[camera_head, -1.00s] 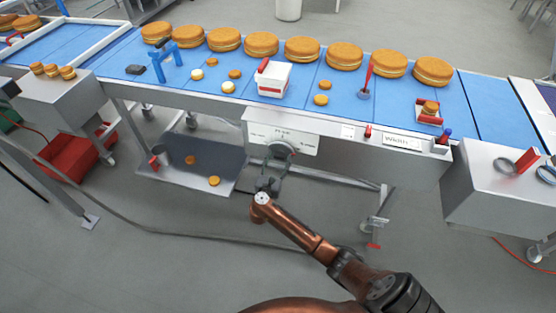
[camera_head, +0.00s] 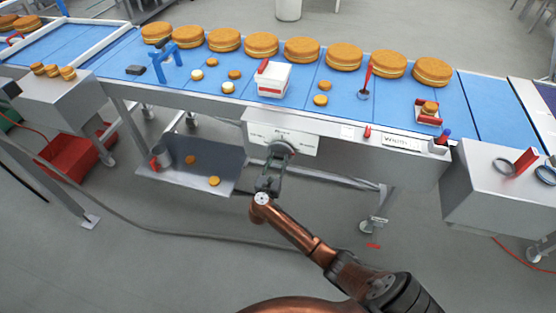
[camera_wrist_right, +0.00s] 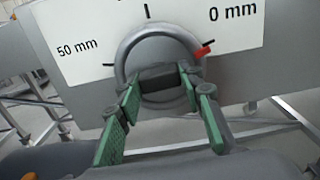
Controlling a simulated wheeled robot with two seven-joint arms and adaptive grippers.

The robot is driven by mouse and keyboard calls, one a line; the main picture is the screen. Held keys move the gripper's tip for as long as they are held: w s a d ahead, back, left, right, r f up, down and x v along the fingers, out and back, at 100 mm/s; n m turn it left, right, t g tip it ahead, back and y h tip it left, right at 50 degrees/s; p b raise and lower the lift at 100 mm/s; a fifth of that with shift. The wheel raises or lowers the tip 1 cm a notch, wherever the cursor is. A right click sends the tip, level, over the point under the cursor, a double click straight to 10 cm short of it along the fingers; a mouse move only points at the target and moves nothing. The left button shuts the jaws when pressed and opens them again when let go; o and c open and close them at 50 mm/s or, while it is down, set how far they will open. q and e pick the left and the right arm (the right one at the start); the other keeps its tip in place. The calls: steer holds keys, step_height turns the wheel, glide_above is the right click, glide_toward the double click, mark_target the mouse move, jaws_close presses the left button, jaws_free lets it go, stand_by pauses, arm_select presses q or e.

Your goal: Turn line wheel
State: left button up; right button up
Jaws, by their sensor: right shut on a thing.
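The line wheel (camera_head: 281,147) is a round grey knob on a white scale plate (camera_head: 258,133) on the conveyor's front. In the right wrist view the wheel (camera_wrist_right: 158,50) has a dark raised bar (camera_wrist_right: 158,80) across it. Its red mark (camera_wrist_right: 203,50) points to the upper right, near the tick below "0 mm"; "50 mm" is at the left. My right gripper (camera_head: 275,163) reaches the wheel from below. Its green-padded fingers (camera_wrist_right: 160,92) are shut on the wheel, one either side of the bar. My left gripper is not in view.
A blue conveyor belt (camera_head: 215,68) above carries several filled rounds (camera_head: 302,49). A grey tray (camera_head: 170,177) with two small rounds hangs at the left below. A grey box (camera_head: 490,190) stands at the right. A red crate (camera_head: 72,155) is at the far left.

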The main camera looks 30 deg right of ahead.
steer(key=n+p, duration=0.2)
steer(key=n, duration=0.1)
steer(key=shift+r+n+p, duration=0.1)
steer(key=shift+n+p, duration=0.2)
steer(key=shift+p, duration=0.05)
steer(key=n+p, duration=0.2)
steer(key=n, duration=0.1)
steer(key=shift+n, duration=0.4)
steer(key=n+p, duration=0.2)
steer(key=n, duration=0.1)
steer(key=shift+n, duration=0.3)
steer(key=n+p, duration=0.2)
steer(key=n, duration=0.1)
steer(key=shift+n, duration=0.3)
steer(key=n+p, duration=0.1)
steer(key=n, duration=0.2)
steer(key=shift+n, duration=0.3)
steer(key=n+p, duration=0.1)
steer(key=n, duration=0.2)
steer(key=shift+n, duration=0.3)
steer(key=n+p, duration=0.1)
steer(key=n, duration=0.3)
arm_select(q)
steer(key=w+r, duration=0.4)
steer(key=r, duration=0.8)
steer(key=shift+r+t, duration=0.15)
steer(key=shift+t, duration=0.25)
arm_select(e)
steer(key=shift+n, duration=1.8)
